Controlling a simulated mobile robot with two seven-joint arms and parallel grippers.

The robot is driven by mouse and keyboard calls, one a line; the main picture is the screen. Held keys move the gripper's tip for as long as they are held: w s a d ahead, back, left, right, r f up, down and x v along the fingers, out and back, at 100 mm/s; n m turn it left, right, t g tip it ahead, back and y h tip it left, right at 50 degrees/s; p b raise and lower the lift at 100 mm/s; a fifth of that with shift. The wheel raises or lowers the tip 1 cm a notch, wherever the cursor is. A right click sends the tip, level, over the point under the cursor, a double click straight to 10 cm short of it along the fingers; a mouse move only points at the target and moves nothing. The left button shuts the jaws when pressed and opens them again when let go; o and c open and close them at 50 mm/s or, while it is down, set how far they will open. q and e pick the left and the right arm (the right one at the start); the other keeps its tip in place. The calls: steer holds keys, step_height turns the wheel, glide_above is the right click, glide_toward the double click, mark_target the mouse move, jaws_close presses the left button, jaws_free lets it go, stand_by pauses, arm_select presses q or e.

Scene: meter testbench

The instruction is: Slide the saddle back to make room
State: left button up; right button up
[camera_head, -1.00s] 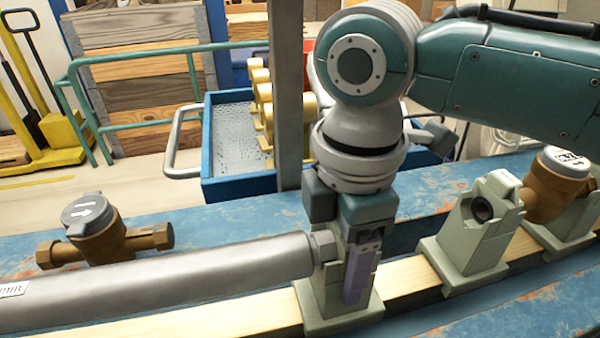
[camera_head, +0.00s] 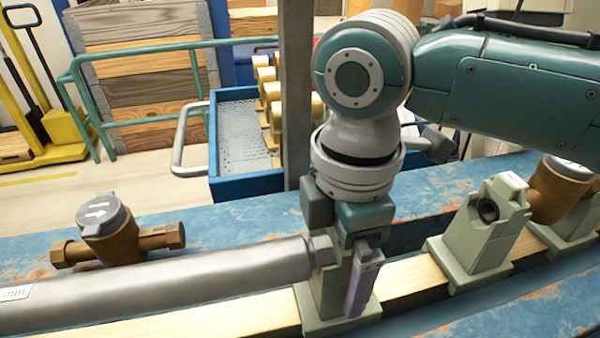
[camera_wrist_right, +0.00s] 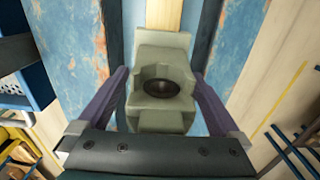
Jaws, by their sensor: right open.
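A grey-green saddle (camera_head: 322,291) stands on the wooden rail (camera_head: 410,283) near the middle of the head view. My right gripper (camera_wrist_right: 160,78) is open, with its purple fingers on either side of this saddle (camera_wrist_right: 160,112). A gap shows between the fingers and the saddle in the wrist view. In the head view one finger (camera_head: 363,283) hangs in front of the saddle and the other is hidden. A long grey pipe (camera_head: 170,280) ends at the saddle's upper part; I cannot tell whether they touch. My left gripper is out of view.
A second saddle (camera_head: 478,240) stands farther right on the rail, with a brass meter (camera_head: 558,190) beyond it. Another brass meter (camera_head: 112,238) lies on the blue bench at left. A grey post (camera_head: 297,90) and a blue tray (camera_head: 238,187) stand behind. Bare rail separates the saddles.

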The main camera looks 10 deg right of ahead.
steer(key=shift+r, duration=0.4)
step_height(320, 180, up, 9)
steer(key=shift+r+p, duration=0.1)
steer(key=shift+p, duration=0.45)
